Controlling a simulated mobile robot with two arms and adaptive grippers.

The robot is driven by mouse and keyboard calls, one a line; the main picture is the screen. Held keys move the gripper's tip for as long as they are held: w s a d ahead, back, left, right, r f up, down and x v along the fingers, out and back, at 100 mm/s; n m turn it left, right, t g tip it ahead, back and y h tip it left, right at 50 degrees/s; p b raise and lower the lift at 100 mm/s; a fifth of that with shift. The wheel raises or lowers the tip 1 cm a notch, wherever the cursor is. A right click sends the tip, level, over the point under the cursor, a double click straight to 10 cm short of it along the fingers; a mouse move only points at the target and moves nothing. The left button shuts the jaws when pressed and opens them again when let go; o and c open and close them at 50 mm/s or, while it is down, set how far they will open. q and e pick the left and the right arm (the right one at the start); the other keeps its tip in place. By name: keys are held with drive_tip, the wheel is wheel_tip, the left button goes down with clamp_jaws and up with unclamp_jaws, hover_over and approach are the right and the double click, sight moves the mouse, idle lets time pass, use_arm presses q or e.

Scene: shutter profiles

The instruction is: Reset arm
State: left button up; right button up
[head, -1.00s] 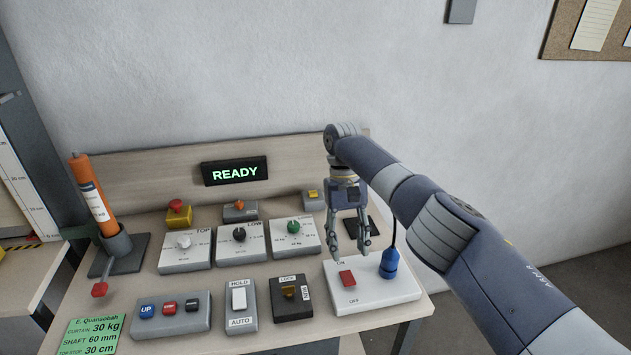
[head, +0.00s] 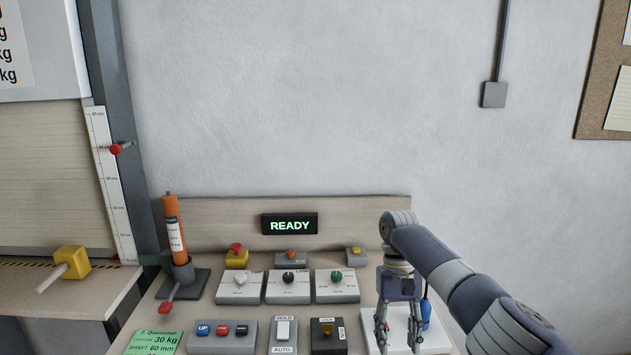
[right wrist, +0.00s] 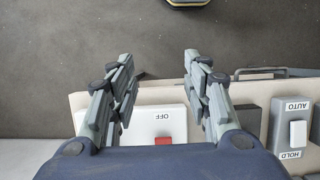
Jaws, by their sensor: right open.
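My right gripper (head: 396,335) is open and empty. It hangs fingers down over the white switch box (head: 432,340) at the right end of the bench. In the right wrist view the gripper (right wrist: 158,85) shows its two fingers spread apart with nothing between them. The red rocker switch (right wrist: 163,128), with the word OFF beside it, lies below and between the fingers there. In the head view my arm hides part of that box. My left gripper is not in view.
A lit READY display (head: 290,224) stands on the backboard. Dial boxes (head: 240,290), a button box (head: 222,334) and an orange cylinder in a holder (head: 172,228) stand left of my arm. A yellow block with a handle (head: 72,262) is at far left.

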drive_tip(key=s+a+f+n+t+y, duration=0.1)
drive_tip(key=s+a+f+n, duration=0.2)
drive_tip(key=s+a+f, duration=0.55)
drive_tip(key=s+a+f+n+t+y, duration=0.15)
drive_tip(key=s+a+f, duration=0.35)
drive_tip(key=s+f, duration=0.65)
drive_tip(key=s+d+r+m+t+h, duration=0.1)
drive_tip(key=s+d+r+t, duration=0.15)
drive_tip(key=s+d, duration=0.5)
drive_tip(key=s+d+r+m+t+h, duration=0.1)
drive_tip(key=s+d+r+m+t, duration=0.15)
drive_tip(key=s+d, duration=0.55)
wheel_tip(320, 180, down, 25)
drive_tip(key=d, duration=0.1)
drive_tip(key=s+d+f+n+g, duration=0.1)
drive_tip(key=s+d+f+g, duration=0.1)
drive_tip(key=s+f, duration=1.5)
drive_tip(key=shift+d+f, duration=0.4)
drive_tip(key=shift+d, duration=0.2)
